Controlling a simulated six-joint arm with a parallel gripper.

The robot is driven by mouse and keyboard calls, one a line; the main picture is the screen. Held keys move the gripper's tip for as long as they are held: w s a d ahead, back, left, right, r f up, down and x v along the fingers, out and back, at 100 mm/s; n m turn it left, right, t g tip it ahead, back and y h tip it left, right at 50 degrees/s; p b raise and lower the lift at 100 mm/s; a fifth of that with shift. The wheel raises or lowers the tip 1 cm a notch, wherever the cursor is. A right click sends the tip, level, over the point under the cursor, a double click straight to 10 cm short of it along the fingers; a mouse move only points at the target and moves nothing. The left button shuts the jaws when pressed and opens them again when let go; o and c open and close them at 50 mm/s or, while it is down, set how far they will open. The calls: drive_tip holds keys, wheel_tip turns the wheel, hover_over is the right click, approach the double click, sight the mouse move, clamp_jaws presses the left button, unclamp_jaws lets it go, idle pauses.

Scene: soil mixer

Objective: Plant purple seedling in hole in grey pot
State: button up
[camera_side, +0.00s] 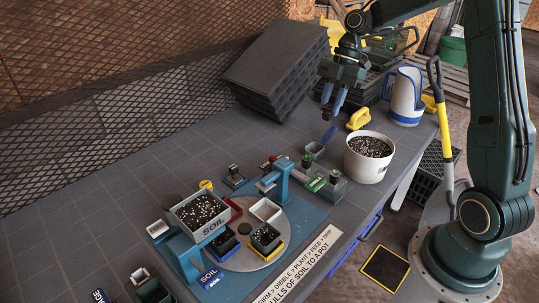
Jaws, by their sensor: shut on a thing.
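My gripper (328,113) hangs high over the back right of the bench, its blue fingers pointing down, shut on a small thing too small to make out. No purple seedling can be told apart. Green seedlings (335,175) stand in a small holder on the bench below my gripper. A pale grey-white square pot (265,209) sits on the round turntable (245,262), far to the lower left of my gripper. Whether it has a hole is too small to see.
Dark-filled pots in blue (226,243) and yellow (267,238) surrounds share the turntable. A soil hopper (203,226) and blue post (283,181) overhang it. A white bucket of soil (382,169), blue-handled scoop (330,133), yellow object (358,119) and black trays (275,68) stand nearby.

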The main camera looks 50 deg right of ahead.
drive_tip(key=s+a+f, duration=0.1)
drive_tip(key=a+f, duration=0.3)
drive_tip(key=a, duration=0.5)
drive_tip(key=s+a+f, duration=0.1)
drive_tip(key=a+f, duration=0.4)
drive_tip(key=a, duration=0.4)
drive_tip(key=s+a+f, duration=0.1)
drive_tip(key=a+f, duration=0.4)
drive_tip(key=a, duration=0.4)
drive_tip(key=shift+s+a, duration=0.15)
drive_tip(key=shift+s, duration=0.15)
drive_tip(key=shift+f, duration=0.3)
drive_tip(key=shift+f, duration=2.6)
drive_tip(key=o, duration=0.9)
drive_tip(key=shift+c, duration=0.2)
